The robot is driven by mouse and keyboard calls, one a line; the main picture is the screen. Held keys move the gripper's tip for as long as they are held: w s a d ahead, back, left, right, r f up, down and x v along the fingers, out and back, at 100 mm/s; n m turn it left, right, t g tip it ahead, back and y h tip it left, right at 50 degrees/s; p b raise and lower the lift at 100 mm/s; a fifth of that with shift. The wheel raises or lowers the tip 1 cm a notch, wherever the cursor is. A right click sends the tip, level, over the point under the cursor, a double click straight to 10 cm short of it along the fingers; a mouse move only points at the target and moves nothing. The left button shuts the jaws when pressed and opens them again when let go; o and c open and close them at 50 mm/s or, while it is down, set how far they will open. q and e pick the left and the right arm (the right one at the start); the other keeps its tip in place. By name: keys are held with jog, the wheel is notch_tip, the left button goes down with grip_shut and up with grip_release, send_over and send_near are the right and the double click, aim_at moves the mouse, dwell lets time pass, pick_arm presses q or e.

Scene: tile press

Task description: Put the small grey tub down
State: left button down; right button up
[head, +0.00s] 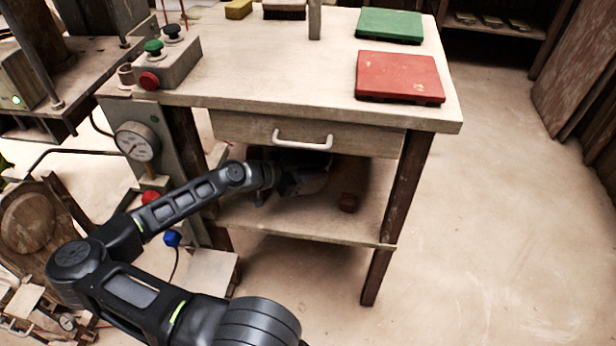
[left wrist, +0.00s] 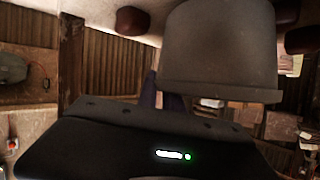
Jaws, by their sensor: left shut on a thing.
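The small grey tub (left wrist: 218,45) fills the upper middle of the left wrist view, close to the camera. In the head view my left gripper (head: 284,182) reaches into the shaded space under the table's drawer, above the lower shelf (head: 300,222). It is shut on the tub, whose grey side shows dimly there (head: 313,184). The fingertips are mostly hidden by shadow and by the arm. I cannot tell whether the tub touches the shelf. My right gripper is not in view.
A dark red rounded object (head: 348,203) stands on the shelf right of the tub; similar ones (left wrist: 132,20) show in the left wrist view. The drawer (head: 370,142) hangs close above my gripper. A table leg (head: 408,190) bounds the right side. The shelf's front strip is clear.

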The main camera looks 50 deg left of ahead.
pick_arm(q)
jog(key=shift+w, duration=0.1)
jog(key=w+d+b, duration=0.3)
jog(key=w+d, duration=0.1)
jog(key=w, duration=1.3)
jog(key=shift+w+b, duration=0.2)
jog(key=shift+b, duration=0.15)
jog(key=shift+d, duration=0.1)
notch_tip(320, 180, down, 4)
jog(key=shift+r+b, duration=0.25)
jog(key=shift+b, duration=0.55)
jog(key=c, duration=1.5)
grip_release()
jog(key=shift+s, duration=0.1)
jog(key=shift+p+v, duration=1.6)
jog(key=shift+v, duration=4.35)
